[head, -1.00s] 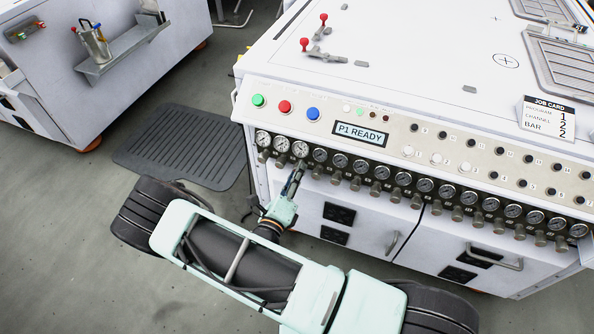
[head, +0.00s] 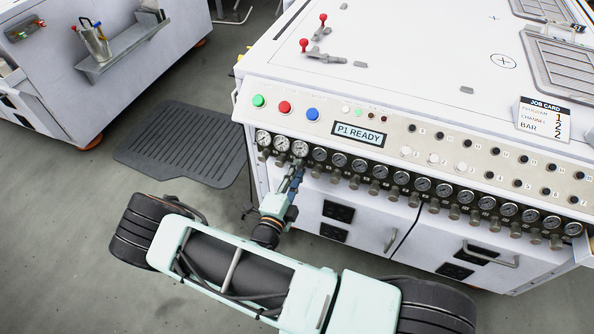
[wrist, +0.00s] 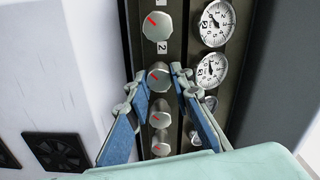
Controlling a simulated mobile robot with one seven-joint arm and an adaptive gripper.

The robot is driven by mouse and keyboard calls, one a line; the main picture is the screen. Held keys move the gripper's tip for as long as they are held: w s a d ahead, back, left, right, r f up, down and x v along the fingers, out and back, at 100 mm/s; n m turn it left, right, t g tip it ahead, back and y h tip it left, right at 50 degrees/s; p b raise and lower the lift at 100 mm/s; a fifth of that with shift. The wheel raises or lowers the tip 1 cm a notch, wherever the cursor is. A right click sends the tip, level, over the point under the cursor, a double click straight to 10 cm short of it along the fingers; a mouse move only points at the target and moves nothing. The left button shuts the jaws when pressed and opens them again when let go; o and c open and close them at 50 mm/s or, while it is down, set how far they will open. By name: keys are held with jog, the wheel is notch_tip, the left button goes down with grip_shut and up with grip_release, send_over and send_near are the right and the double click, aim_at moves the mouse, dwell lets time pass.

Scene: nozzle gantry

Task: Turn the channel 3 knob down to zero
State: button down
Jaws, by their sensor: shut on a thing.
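The channel 3 knob (wrist: 158,77) is a grey round knob with a red mark, second from the top in the wrist view. My gripper (wrist: 159,79) has its blue fingers on either side of this knob and is shut on it. In the head view my gripper (head: 296,172) reaches up to the knob row below the third gauge (head: 300,148). That gauge also shows in the wrist view (wrist: 211,70), right of the knob; its exact reading is too small to tell. The red mark slants from upper left to lower right.
The channel 2 knob (wrist: 156,25) is above the held one, and further knobs (wrist: 160,113) sit close below it. The white console (head: 400,75) carries a display reading P1 READY (head: 359,133) and a job card (head: 542,118). A dark mat (head: 180,145) lies on the floor.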

dwell(0.4)
jog(key=c, duration=2)
grip_release()
jog(key=v, duration=1.2)
